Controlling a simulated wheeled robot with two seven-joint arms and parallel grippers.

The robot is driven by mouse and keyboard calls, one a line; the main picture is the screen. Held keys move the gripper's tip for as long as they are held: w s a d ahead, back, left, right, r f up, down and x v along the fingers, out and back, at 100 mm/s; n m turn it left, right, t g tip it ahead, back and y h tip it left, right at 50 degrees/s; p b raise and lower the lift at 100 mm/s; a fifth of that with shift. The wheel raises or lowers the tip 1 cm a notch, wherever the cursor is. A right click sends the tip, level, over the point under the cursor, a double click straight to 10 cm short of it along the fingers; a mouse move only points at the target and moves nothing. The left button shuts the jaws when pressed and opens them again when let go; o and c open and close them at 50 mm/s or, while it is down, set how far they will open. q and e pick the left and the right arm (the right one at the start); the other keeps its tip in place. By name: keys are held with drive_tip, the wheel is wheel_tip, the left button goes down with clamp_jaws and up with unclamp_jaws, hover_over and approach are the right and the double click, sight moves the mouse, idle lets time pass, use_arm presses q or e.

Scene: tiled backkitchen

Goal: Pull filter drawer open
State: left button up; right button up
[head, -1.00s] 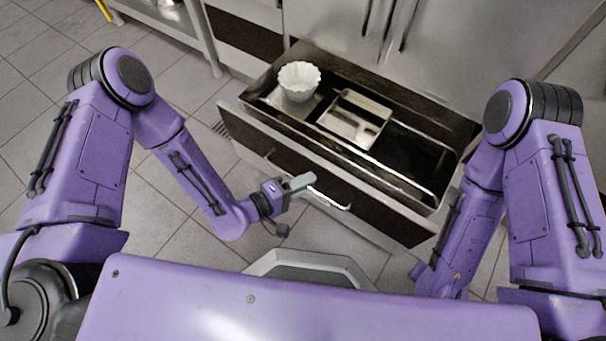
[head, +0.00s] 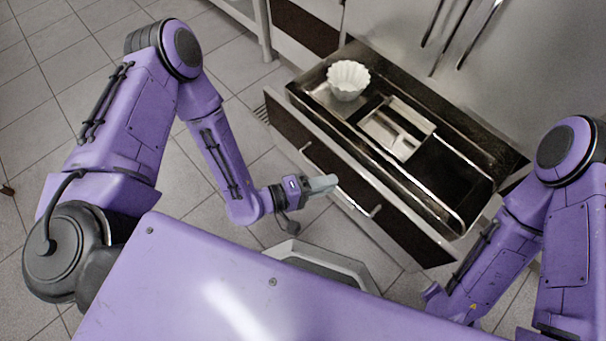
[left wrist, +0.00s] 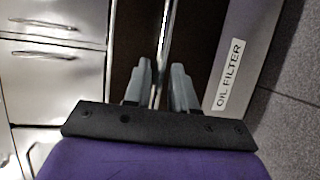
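The filter drawer (head: 400,226) stands pulled out from the cabinet in the head view, its inside showing from above. Its dark front carries a metal bar handle (head: 374,211), which also shows in the left wrist view (left wrist: 164,42). A label reading "OIL FILTER" (left wrist: 228,75) is on the pale strip beside the dark front. My left gripper (head: 334,181) is at the middle of the handle. In the left wrist view its two grey fingers (left wrist: 161,80) are apart, with the bar running between them; I see no clear contact. My right gripper is out of sight below its forearm.
A white fluted filter cup (head: 348,79) and a metal tray (head: 397,128) are inside the drawer. Cabinet doors (head: 500,60) rise behind it. Other drawer fronts (left wrist: 52,75) show at the left in the wrist view.

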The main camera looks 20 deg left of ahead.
use_arm(q)
drive_tip(key=p+v, duration=0.1)
drive_tip(key=v, duration=0.7)
drive_tip(key=shift+p, duration=0.3)
drive_tip(key=shift+s, duration=0.1)
